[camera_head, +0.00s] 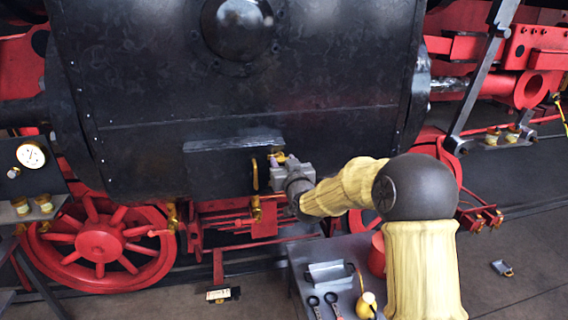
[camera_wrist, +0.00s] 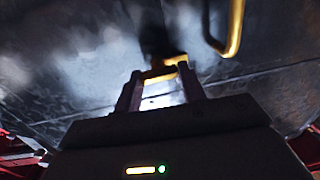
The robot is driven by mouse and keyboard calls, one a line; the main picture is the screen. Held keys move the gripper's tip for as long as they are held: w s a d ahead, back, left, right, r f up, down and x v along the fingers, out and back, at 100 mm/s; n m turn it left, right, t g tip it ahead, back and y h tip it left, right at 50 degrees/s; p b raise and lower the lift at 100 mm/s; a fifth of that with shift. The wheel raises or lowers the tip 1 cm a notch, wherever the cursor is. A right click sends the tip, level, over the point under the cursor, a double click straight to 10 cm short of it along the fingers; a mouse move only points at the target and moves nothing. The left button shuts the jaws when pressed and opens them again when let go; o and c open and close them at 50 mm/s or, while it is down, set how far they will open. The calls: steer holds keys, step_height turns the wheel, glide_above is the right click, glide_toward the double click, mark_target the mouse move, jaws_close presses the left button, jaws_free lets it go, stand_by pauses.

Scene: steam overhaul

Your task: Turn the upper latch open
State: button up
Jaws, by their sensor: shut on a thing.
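A dark rectangular cover (camera_head: 215,170) sits low on the black cylinder casing in the head view. A brass-yellow latch (camera_head: 280,155) is at its upper right edge, partly hidden by my gripper (camera_head: 278,163). In the wrist view my gripper (camera_wrist: 162,74) has its two fingers at the yellow latch (camera_wrist: 174,61), and its jaws are shut on it. A curved yellow handle (camera_wrist: 235,32) stands apart from the fingers there. The handle (camera_head: 255,174) hangs upright on the cover in the head view, left of my gripper.
Below the cover are brass fittings (camera_head: 256,208) and red framework. A red spoked wheel (camera_head: 98,244) is at left. A small grey table (camera_head: 345,247) with a tray (camera_head: 330,273), wrenches and a red can (camera_head: 377,255) stands under my arm. A gauge (camera_head: 31,155) is at far left.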

steer(key=shift+f+m+b, duration=0.15)
steer(key=shift+m+b, duration=0.25)
steer(key=shift+b, duration=0.35)
steer(key=shift+d+f+m+t+h+b, duration=0.1)
steer(key=shift+m+t+h+b, duration=0.15)
steer(key=shift+m+b, duration=4.85)
steer(key=shift+m+t+h+b, duration=0.25)
steer(key=shift+m+b, duration=3.65)
steer(key=shift+b, duration=2.4)
steer(key=o, duration=1)
